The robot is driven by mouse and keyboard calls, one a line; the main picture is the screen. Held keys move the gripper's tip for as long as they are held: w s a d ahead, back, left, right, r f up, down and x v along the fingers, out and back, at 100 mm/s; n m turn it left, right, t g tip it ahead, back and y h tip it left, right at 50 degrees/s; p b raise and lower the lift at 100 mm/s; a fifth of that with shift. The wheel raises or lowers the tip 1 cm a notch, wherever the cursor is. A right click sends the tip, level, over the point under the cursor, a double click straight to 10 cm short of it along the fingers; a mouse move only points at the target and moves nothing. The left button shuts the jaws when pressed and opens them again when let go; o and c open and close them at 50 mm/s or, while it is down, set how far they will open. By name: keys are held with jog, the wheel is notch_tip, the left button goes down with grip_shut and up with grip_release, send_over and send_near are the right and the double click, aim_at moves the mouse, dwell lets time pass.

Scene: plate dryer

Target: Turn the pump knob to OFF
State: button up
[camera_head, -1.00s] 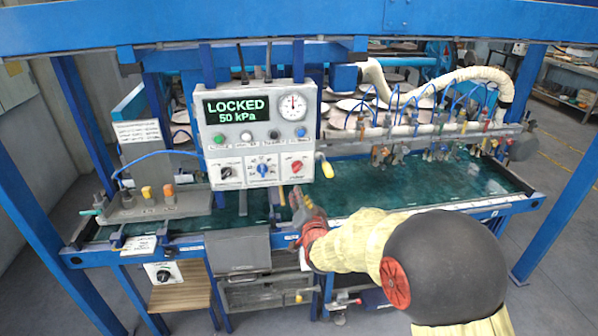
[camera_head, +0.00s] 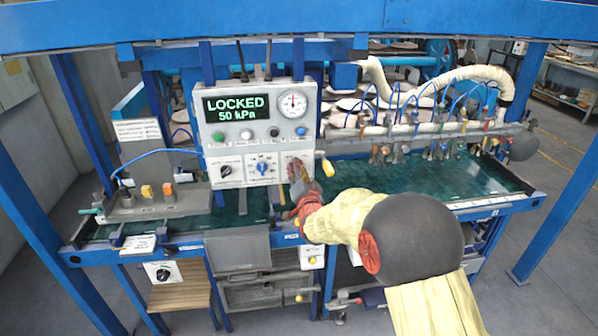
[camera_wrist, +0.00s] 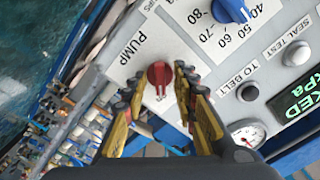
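The red pump knob (camera_wrist: 159,76) sits on the white control panel (camera_wrist: 150,40) beside the word PUMP in the wrist view. Its pale pointer mark faces the bottom of that picture. My gripper (camera_wrist: 160,84) is open, with one finger on each side of the knob. Gaps show between the fingertips and the knob, and I cannot tell how far off the panel they are. The knob's OFF marking is not readable.
A blue dial (camera_head: 262,167) and a black knob (camera_head: 226,171) are left of my gripper. A yellow-tipped handle (camera_head: 327,169) is close on its right. The display (camera_head: 236,108) reads LOCKED, 50 kPa.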

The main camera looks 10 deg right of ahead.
jog(key=c, duration=0.3)
jog(key=c, duration=0.4)
grip_shut()
